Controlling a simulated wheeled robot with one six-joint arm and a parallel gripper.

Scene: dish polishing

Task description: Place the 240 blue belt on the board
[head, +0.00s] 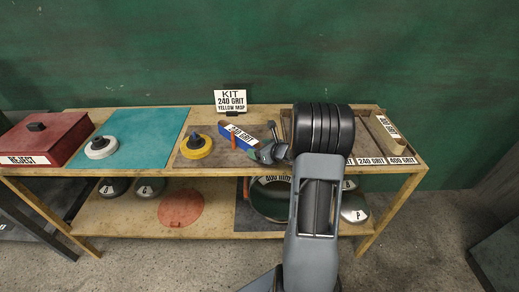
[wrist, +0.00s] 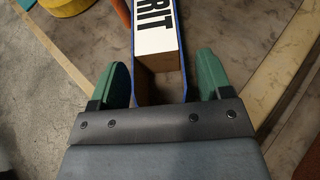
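The blue belt (head: 240,134), with a white 240 grit label, lies at an angle on the brown board (head: 213,160), right of the yellow mop (head: 196,147). My gripper (head: 265,153) is at the belt's right end. In the wrist view the blue belt (wrist: 155,40) runs between my green fingertips (wrist: 163,80). They are open, with a visible gap on each side of the belt. My arm and its dark ribbed part hide some of the bench right of the board.
The kit card (head: 231,101) reads 240 grit, yellow mop. An orange peg (head: 234,141) stands by the belt. A teal mat (head: 135,130) with a white mop (head: 101,147) and the red reject box (head: 45,140) are left. A tan belt (head: 387,126) stands far right.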

